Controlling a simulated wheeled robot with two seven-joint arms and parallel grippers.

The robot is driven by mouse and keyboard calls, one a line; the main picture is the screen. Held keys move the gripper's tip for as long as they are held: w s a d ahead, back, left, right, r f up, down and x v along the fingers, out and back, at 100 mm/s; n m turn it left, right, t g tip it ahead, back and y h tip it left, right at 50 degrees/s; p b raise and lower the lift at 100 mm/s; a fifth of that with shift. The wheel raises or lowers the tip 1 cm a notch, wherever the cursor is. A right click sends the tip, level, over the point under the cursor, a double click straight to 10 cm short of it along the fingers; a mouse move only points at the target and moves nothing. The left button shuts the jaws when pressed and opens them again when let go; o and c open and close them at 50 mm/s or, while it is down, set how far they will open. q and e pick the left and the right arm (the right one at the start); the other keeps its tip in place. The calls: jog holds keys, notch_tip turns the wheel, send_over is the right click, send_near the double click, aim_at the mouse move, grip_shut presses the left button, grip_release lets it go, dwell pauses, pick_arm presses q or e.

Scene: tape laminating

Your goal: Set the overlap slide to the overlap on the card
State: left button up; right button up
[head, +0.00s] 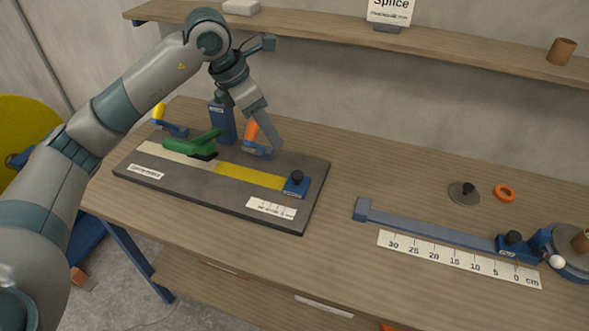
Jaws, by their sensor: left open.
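A blue slide with a black knob (296,185) sits at the right end of the yellow strip (248,177) on a dark board (220,205). A small white scale (271,208) lies just in front of it; its marks are too small to read. The card (391,9) stands on the shelf; it reads "Splice", with a smaller line that I cannot read. My left gripper (272,142) is open and points down beside an orange-handled clamp (252,133), behind the yellow strip. Whether it touches the clamp is unclear. My right gripper is not in view.
A green lever (195,144) lies across the pale strip (155,150). A yellow-handled clamp (159,116) and a blue post (222,123) stand behind. At right are a centimetre ruler (455,258), a blue-grey rail (430,228), a grey disc (463,194) and an orange ring (504,193).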

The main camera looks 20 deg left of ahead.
aim_at(297, 174)
pick_arm(q)
jog(key=p+x, duration=0.5)
jog(key=x, duration=1)
jog(key=shift+d, duration=0.15)
jog(key=shift+x, duration=0.9)
